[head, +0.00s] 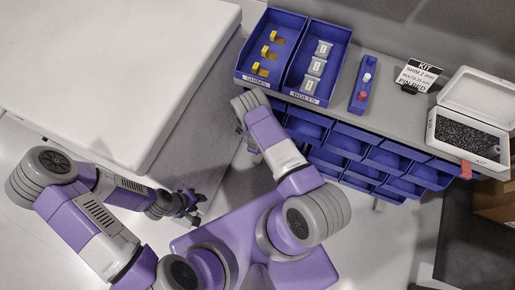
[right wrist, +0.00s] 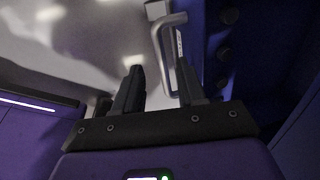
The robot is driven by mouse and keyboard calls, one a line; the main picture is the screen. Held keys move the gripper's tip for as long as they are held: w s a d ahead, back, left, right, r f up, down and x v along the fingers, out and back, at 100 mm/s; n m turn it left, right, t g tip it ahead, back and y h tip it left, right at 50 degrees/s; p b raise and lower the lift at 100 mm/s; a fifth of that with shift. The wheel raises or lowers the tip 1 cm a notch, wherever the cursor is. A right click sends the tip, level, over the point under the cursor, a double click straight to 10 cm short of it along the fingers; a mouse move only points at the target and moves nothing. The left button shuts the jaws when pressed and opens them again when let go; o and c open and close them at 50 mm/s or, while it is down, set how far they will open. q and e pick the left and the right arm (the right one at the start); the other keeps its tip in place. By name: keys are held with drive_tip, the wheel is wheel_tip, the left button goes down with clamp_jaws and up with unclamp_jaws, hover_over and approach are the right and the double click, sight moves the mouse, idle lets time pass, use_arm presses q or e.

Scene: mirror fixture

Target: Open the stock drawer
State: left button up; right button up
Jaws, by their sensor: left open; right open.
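A grey metal bar handle (right wrist: 160,50) shows in the right wrist view, beside a dark blue front. My right gripper (right wrist: 159,68) is open. The handle's lower end reaches between its fingers, close to the right finger; I cannot tell whether they touch. The gripper is empty. In the head view my right arm reaches down at the left end of the bench, and its gripper is hidden there. The stock drawer itself cannot be made out in the head view. My left gripper (head: 188,210) is open and empty, away from the bench beside the white-topped block.
The grey bench (head: 392,128) carries a blue shims tray (head: 247,79), a blue bolts tray (head: 296,92), a small blue holder (head: 358,100), a kit card (head: 416,76) and an open white box (head: 436,128). Blue bins (head: 392,158) line its front. A white-topped block (head: 100,60) stands left.

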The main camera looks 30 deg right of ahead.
drive_tip(key=shift+w+d+f+b, duration=0.15)
drive_tip(key=shift+f+b, duration=0.15)
drive_tip(key=shift+f, duration=0.65)
drive_tip(key=shift+w+d+f+b, duration=0.1)
drive_tip(key=shift+f+b, duration=0.2)
drive_tip(key=shift+f, duration=0.6)
clamp_jaws()
